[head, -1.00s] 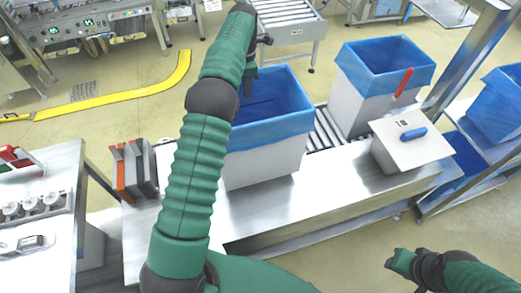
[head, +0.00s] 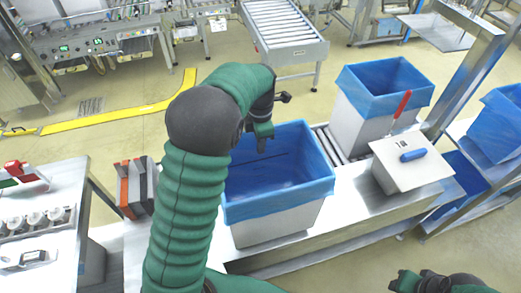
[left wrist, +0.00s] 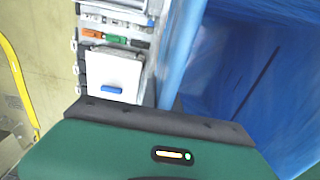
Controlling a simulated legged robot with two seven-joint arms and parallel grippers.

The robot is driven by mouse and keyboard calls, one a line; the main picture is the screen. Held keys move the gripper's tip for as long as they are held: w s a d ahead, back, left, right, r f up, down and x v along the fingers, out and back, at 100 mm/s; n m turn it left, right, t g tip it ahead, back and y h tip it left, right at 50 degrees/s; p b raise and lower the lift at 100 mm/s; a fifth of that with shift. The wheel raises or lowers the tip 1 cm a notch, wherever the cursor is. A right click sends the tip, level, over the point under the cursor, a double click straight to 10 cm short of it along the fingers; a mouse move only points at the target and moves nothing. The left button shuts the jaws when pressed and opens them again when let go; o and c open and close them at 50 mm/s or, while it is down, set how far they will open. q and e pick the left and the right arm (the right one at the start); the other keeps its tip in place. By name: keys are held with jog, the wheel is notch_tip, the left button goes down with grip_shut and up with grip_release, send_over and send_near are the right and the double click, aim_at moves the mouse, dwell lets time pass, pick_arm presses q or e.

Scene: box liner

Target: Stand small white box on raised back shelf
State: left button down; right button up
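I cannot pick out a small white box or the raised back shelf with certainty. In the left wrist view a white rectangular thing with a blue bar (left wrist: 116,72) sits near small orange and green items; I cannot tell if it is the box. My left gripper (head: 263,135) points down over the near blue-lined carton (head: 265,233), by its back left inside. Its fingers are too small to read and do not show in the wrist view. My right gripper (head: 405,282) is at the bottom right, partly cut off, away from the worktop.
A second blue-lined carton (head: 361,133) stands behind on the rollers. A white sloped stand (head: 395,175) with a blue handle (head: 412,155) stands right. Grey and orange folders (head: 134,184) stand left. The steel worktop (head: 345,212) is clear between carton and stand.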

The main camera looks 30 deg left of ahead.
pick_arm(q)
jog(key=f, duration=0.1)
jog(key=f+p, duration=0.1)
jog(key=f, duration=0.1)
jog(key=shift+a+f, duration=0.25)
jog(key=shift+f, duration=0.1)
jog(key=c, duration=1.6)
grip_release()
jog(key=shift+d, duration=0.1)
jog(key=shift+c, duration=0.2)
jog(key=shift+d, duration=0.15)
jog(key=shift+r, duration=0.15)
